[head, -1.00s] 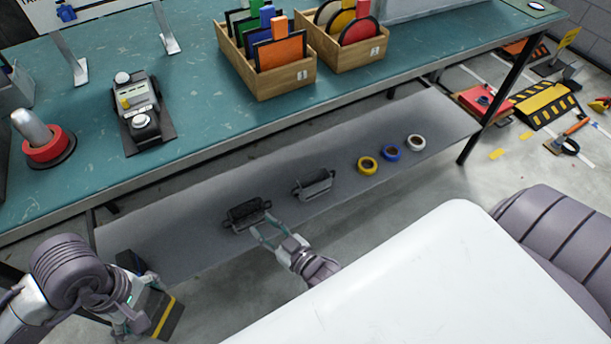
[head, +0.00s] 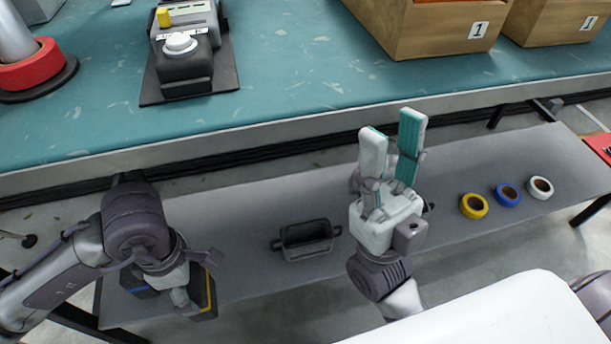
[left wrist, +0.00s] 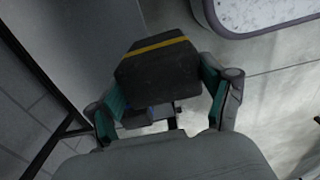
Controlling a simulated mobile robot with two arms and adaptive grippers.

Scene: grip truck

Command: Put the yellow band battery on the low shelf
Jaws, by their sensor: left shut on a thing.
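The yellow band battery (left wrist: 160,66) is a dark block with a yellow stripe. It sits between the fingers of my left gripper (left wrist: 165,98), which is shut on it. In the head view the battery (head: 208,300) is mostly hidden behind my left gripper (head: 183,290), over the left part of the low shelf (head: 245,200). I cannot tell whether it touches the shelf. My right gripper (head: 394,130) is open and empty, its fingers pointing up, above the shelf's middle.
A black open holder (head: 307,240) stands on the shelf. Yellow (head: 473,206), blue (head: 508,195) and white (head: 540,188) tape rolls lie to the right. The workbench edge (head: 250,135) overhangs behind. Bare shelf lies between holder and left gripper.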

